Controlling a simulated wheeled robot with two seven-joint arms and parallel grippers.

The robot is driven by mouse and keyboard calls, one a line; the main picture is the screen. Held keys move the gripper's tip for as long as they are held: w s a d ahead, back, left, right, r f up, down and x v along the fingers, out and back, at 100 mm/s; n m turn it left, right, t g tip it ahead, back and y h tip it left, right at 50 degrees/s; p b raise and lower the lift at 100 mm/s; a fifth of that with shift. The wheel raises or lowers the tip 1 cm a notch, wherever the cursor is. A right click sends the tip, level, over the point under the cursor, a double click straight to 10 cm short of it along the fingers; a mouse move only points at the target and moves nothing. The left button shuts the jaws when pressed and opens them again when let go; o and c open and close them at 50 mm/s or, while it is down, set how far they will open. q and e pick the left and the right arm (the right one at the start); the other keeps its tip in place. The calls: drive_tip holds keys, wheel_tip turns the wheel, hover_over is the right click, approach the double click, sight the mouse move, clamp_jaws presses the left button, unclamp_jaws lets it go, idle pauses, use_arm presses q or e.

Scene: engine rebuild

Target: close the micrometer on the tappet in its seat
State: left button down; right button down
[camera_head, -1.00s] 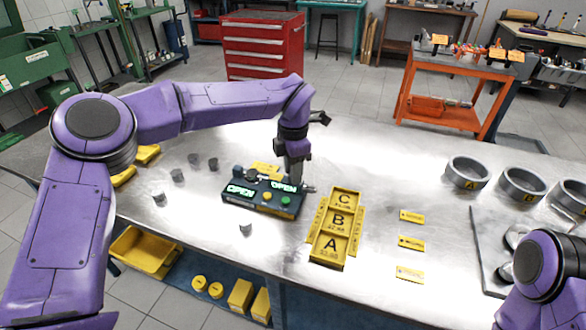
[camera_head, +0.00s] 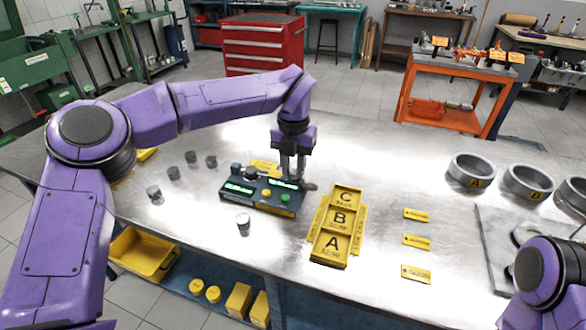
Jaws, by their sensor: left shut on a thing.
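The micrometer (camera_head: 258,207) is a dark box on the steel bench with two green-lit displays and yellow and green buttons on top. The display text is too small to read. My left gripper (camera_head: 299,178) points down at the box's right end, shut on what looks like the grey micrometer thimble (camera_head: 311,186). The tappet in its seat cannot be made out; a dark round part (camera_head: 250,173) shows on top of the box. Several loose grey tappets stand left of the box, and one (camera_head: 243,222) stands in front. My right gripper is not in view.
Yellow trays marked A, B and C (camera_head: 330,245) lie right of the micrometer. Several small yellow tags (camera_head: 416,241) lie beyond them, with grey rings (camera_head: 471,171) at the far right. The bench between tags and rings is clear.

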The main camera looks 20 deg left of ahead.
sight(292, 170)
use_arm(q)
drive_tip(key=shift+r+n, duration=0.1)
drive_tip(key=shift+n, duration=0.5)
drive_tip(key=shift+b, duration=0.3)
drive_tip(key=c, duration=0.8)
unclamp_jaws()
drive_tip(key=shift+r, duration=0.1)
wheel_tip(292, 170, up, 10)
drive_tip(key=shift+r, duration=0.2)
drive_tip(key=shift+a+f, duration=0.1)
